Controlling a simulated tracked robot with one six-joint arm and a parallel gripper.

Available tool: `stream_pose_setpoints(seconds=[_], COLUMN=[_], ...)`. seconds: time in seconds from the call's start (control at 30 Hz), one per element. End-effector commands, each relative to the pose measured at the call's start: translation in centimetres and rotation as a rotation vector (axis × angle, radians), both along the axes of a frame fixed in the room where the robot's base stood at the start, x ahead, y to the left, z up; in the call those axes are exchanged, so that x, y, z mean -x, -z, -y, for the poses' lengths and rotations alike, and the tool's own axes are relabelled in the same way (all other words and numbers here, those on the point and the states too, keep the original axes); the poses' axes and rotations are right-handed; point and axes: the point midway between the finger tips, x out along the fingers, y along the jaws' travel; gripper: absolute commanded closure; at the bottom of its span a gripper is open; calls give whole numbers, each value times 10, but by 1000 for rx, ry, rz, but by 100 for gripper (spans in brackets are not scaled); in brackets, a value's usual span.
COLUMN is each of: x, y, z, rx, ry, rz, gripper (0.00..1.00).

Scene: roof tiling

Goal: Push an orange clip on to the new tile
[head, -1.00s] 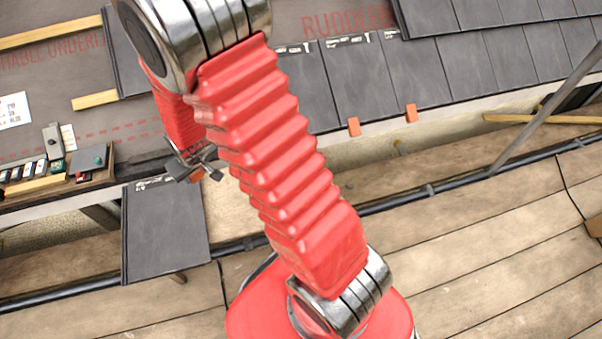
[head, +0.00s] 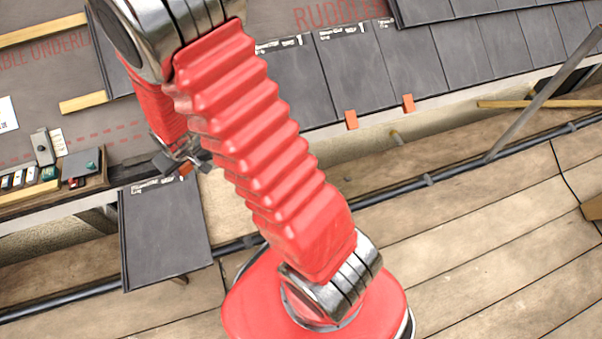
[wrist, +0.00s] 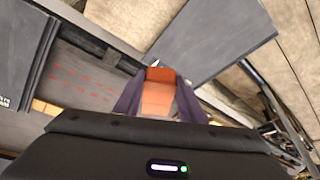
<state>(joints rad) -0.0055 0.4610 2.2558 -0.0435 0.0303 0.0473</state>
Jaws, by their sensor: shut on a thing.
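My gripper (head: 182,158) shows partly past the red arm in the head view, low over the roof's edge. In the wrist view its dark fingers are shut on an orange clip (wrist: 158,92); a bit of orange also shows at the fingers in the head view. Two other orange clips, a left one (head: 351,120) and a right one (head: 408,103), sit on the lower edge of the laid grey tiles (head: 355,80). A separate grey tile (head: 165,240) lies below the eave at left. I cannot tell which tile is the new one; my arm hides part of the row.
A tray (head: 98,181) with small items stands at left near the eave. Wooden battens (head: 82,103) cross the underlay. A metal pole (head: 540,100) slants at right. The plank deck (head: 480,250) is mostly clear.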

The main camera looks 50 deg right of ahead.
Motion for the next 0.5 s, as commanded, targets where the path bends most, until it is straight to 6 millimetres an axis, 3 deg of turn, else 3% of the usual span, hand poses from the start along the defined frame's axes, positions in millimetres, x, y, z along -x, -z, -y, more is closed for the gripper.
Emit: stream_pose_setpoints(seconds=[0.17,0.5], x=[4,27], y=[12,71], z=[15,86], rx=[0,11], ry=[28,157], rz=[11,82], gripper=[100,100])
